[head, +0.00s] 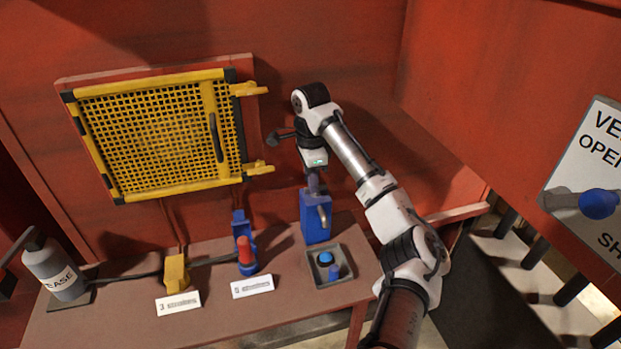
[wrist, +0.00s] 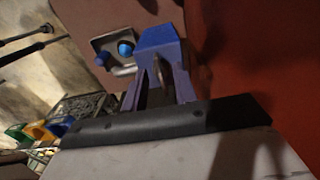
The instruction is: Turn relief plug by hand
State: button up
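The pictures do not make clear which part is the relief plug. A blue block (head: 314,224) with a brass-coloured spout or lever (head: 323,216) stands at the back of the bench, against the red wall. My gripper (head: 313,186) points down right above this block. In the wrist view my fingers (wrist: 158,85) stand apart with a narrow gap between them, their tips close to the blue block (wrist: 158,42). I cannot tell whether they touch it or hold a part on its top. A grey tray (head: 346,281) in front holds a round blue cap (head: 326,257) and a smaller blue piece (head: 334,272).
A red-topped blue fitting (head: 245,255) and a yellow fitting (head: 176,273) stand left on the bench, behind white labels. A grease canister (head: 58,270) stands far left. A yellow mesh guard (head: 160,140) hangs on the wall. A sign (head: 597,170) is at right.

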jog(key=shift+r+b, duration=0.4)
jog(key=shift+r, duration=3.2)
jog(key=shift+f, duration=0.1)
